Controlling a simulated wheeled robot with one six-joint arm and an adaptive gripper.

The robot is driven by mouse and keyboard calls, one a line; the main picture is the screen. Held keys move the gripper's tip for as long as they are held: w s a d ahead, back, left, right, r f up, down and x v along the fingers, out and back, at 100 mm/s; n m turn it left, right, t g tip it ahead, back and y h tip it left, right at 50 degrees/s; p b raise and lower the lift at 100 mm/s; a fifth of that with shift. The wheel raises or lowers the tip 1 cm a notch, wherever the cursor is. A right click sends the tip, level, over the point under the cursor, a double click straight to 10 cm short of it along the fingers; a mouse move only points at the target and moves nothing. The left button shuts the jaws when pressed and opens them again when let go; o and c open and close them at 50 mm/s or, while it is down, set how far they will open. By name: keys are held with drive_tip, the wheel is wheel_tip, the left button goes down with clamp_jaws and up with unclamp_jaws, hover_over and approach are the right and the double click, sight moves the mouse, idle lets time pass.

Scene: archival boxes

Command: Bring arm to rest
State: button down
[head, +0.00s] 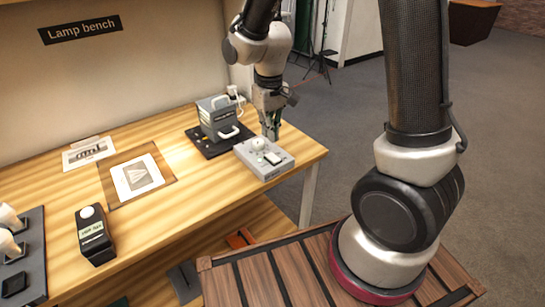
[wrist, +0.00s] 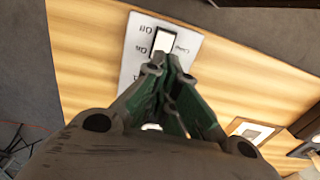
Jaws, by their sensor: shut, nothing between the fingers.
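My gripper (head: 270,136) hangs fingers-down over the back edge of a small grey switch box (head: 281,169) at the right end of the bench. Its fingers are shut with nothing between them. In the wrist view the green-sided fingers of my gripper (wrist: 172,66) meet just in front of the box's white rocker switch. The light panel of the switch box (wrist: 139,58) there carries "On" and "Off" lettering. The fingertips overlap the panel in that view; I cannot tell whether they touch it.
A grey handled unit (head: 217,117) on a black mat stands just left of my gripper. The wooden bench (head: 190,185) also holds a framed picture (head: 137,176), a black labelled device (head: 95,236) and a dark tray (head: 33,262) with bulbs. Grey floor lies open at right.

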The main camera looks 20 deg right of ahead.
drive_tip(key=shift+r, duration=0.4)
drive_tip(key=s+d+r+m+t, duration=0.3)
drive_tip(key=s+d+r+t, duration=0.1)
drive_tip(key=s+d+r, duration=1.1)
drive_tip(key=s+r, duration=0.2)
drive_tip(key=s, duration=0.2)
drive_tip(key=shift+r+m, duration=0.3)
drive_tip(key=shift+r, duration=0.1)
drive_tip(key=shift+a, duration=0.1)
